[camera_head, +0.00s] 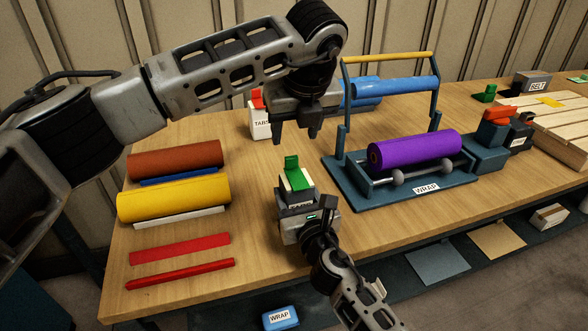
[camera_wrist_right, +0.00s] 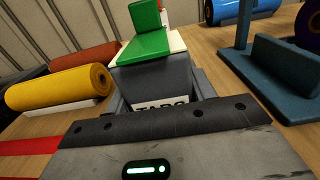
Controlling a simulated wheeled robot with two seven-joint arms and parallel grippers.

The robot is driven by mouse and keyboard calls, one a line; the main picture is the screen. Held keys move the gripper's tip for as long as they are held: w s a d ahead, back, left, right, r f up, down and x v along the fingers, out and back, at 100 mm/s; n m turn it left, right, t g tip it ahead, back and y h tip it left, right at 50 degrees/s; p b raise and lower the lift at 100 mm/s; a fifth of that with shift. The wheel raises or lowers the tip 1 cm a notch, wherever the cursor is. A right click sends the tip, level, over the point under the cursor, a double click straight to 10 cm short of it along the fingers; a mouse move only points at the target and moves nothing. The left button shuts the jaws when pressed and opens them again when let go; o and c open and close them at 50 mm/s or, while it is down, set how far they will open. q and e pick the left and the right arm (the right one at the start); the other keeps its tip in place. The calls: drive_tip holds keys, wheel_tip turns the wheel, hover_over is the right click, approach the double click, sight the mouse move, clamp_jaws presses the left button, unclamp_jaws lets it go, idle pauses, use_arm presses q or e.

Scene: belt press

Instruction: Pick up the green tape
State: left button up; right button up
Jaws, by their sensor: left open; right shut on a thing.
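The green tape (camera_head: 293,174) is a bright green L-shaped piece on a white pad atop a small grey box labelled TABS (camera_head: 296,196). It also shows in the right wrist view (camera_wrist_right: 142,42), with the grey box (camera_wrist_right: 155,82) under it. My right gripper (camera_head: 300,206) is shut on the grey box from the front; the green tape sits above its jaws. My left gripper (camera_head: 297,132) is open and empty, pointing down above the table just behind the green tape. It does not touch the tape.
A wrap stand (camera_head: 347,183) with a purple roll (camera_head: 415,147) stands to the right. Brown (camera_head: 175,158) and yellow rolls (camera_head: 173,199) and red strips (camera_head: 180,248) lie at left. A white box with a red tab (camera_head: 258,124) stands behind. Wood between is clear.

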sight(293, 165)
use_arm(q)
drive_tip(key=x, duration=0.3)
drive_tip(key=shift+f, duration=0.2)
drive_tip(key=shift+s+d+x, duration=0.15)
drive_tip(key=shift+x, duration=1.2)
drive_tip(key=shift+s+d+x, duration=0.15)
drive_tip(key=shift+x, duration=1.2)
drive_tip(key=shift+f, duration=0.15)
drive_tip(key=c, duration=0.9)
